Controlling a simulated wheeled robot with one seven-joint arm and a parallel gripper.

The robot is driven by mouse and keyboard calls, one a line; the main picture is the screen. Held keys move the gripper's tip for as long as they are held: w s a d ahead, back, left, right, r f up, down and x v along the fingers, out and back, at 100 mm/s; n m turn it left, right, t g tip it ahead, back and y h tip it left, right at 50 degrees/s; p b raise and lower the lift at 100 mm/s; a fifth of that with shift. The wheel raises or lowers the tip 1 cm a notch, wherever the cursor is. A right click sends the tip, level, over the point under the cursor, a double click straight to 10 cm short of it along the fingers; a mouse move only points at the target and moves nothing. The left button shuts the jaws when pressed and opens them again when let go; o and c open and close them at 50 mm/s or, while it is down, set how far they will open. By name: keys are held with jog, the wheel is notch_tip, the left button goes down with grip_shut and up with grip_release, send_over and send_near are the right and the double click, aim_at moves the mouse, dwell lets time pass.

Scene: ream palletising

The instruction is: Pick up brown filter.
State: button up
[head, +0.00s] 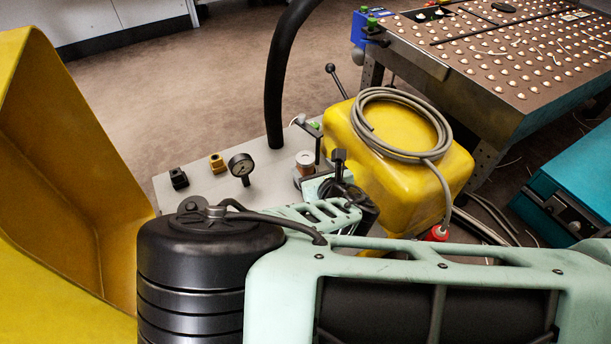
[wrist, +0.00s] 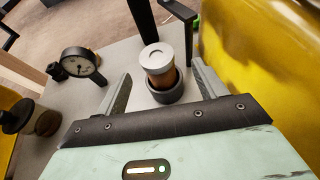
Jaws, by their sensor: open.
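The brown filter (wrist: 163,77) is an amber-brown cylinder with a white cap, standing upright in a dark round holder (wrist: 166,93) on a grey panel. In the head view the filter (head: 305,160) shows just beyond my gripper. My gripper (wrist: 162,68) is open, with one finger to the left and one to the right of the filter in the wrist view. A gap shows on both sides. In the head view the fingers are partly hidden by my wrist and cables.
A pressure gauge (head: 241,166) stands left of the filter. A yellow tank (head: 440,165) with a coiled grey hose (head: 400,97) is close on the right. A thick black hose (head: 282,80) rises behind. A black-capped jar (wrist: 28,118) is at the wrist view's left.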

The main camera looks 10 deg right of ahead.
aim_at(309, 164)
jog(key=shift+w+a+f, duration=0.1)
jog(key=shift+w+f, duration=0.1)
jog(key=shift+w, duration=0.2)
jog(key=shift+w+a+f+b, duration=0.15)
jog(key=shift+w+f+b, duration=0.25)
jog(key=shift+b, duration=0.3)
jog(key=b+x, duration=0.3)
jog(key=shift+w+a, duration=0.2)
jog(key=shift+w, duration=0.3)
jog(key=c, duration=1.3)
jog(key=shift+o, duration=0.2)
jog(key=shift+r, duration=0.1)
